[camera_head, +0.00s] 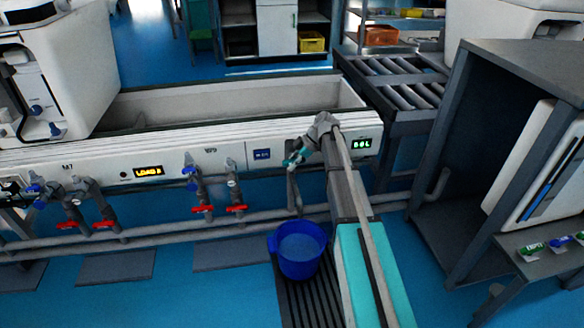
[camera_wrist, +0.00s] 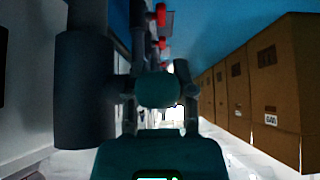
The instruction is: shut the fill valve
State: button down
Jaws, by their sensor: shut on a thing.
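My gripper (camera_head: 293,161) is at the front of the white test line, just above a grey vertical pipe (camera_head: 293,192). In the wrist view my gripper (camera_wrist: 160,112) has its dark fingers closed around a rounded teal piece (camera_wrist: 157,90), which I take to be the fill valve's handle. A thick dark cylinder stands to the left of the fingers there. The fingers hide most of the valve in the head view, so its handle angle cannot be told. A blue bucket (camera_head: 300,266) with a pale, liquid-looking inside stands below the pipe.
Other valves with red handles (camera_head: 203,209) and blue knobs (camera_head: 190,171) line the panel to the left. A grey pipe runs along the front below them. A dark cabinet (camera_head: 470,150) stands at the right. Cardboard boxes (camera_wrist: 270,90) line the wrist view's right side.

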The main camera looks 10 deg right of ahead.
jog(key=shift+y, duration=0.4)
jog(key=shift+c, duration=2.2)
grip_release()
jog(key=shift+h+p, duration=0.5)
